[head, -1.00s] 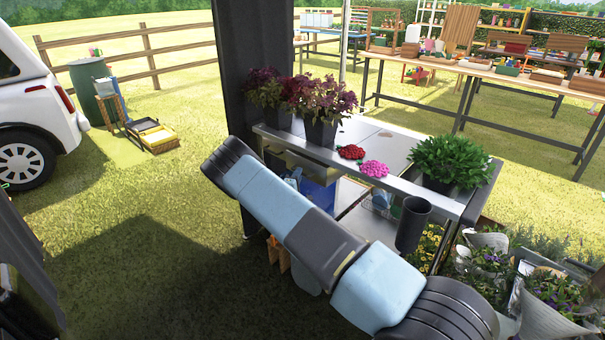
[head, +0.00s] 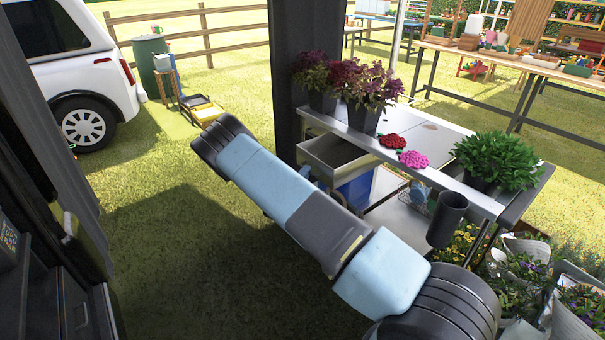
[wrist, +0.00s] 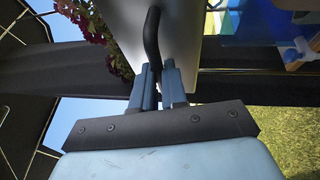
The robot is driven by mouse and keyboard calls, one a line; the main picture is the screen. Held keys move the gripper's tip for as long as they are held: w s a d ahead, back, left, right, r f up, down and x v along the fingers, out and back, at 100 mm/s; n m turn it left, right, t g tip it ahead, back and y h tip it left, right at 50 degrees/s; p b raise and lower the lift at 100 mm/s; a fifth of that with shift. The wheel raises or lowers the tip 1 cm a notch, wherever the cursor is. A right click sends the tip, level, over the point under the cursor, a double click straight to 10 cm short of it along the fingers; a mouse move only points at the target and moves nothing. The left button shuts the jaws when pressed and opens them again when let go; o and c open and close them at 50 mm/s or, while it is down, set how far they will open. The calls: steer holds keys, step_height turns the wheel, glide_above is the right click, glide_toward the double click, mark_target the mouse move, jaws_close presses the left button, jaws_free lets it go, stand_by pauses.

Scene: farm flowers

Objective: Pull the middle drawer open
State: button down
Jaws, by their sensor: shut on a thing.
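A grey metal drawer (head: 318,163) is pulled out from under the metal-topped table (head: 465,189) in the head view, and its hollow inside shows. I cannot tell its place among other drawers. In the wrist view the drawer's pale front (wrist: 182,32) carries a black curved handle (wrist: 152,38). My gripper (wrist: 159,70) has its blue fingers shut on the handle.
Purple-leaved pots (head: 362,116), a red flower head (head: 392,141), a pink one (head: 413,159) and a green plant (head: 494,158) stand or lie on the table. A dark post (head: 297,70) rises behind the drawer. Open grass (head: 165,235) lies to the left.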

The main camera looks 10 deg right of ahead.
steer(key=shift+s+a+f, duration=0.1)
steer(key=shift+s+f, duration=0.05)
steer(key=shift+f, duration=0.1)
steer(key=c, duration=1.4)
jaws_free()
steer(key=shift+o, duration=1.1)
steer(key=shift+w+r, duration=0.1)
steer(key=shift+w, duration=0.15)
steer(key=shift+a, duration=0.1)
steer(key=v, duration=1.3)
steer(key=shift+s+a, duration=0.25)
steer(key=shift+s, duration=0.1)
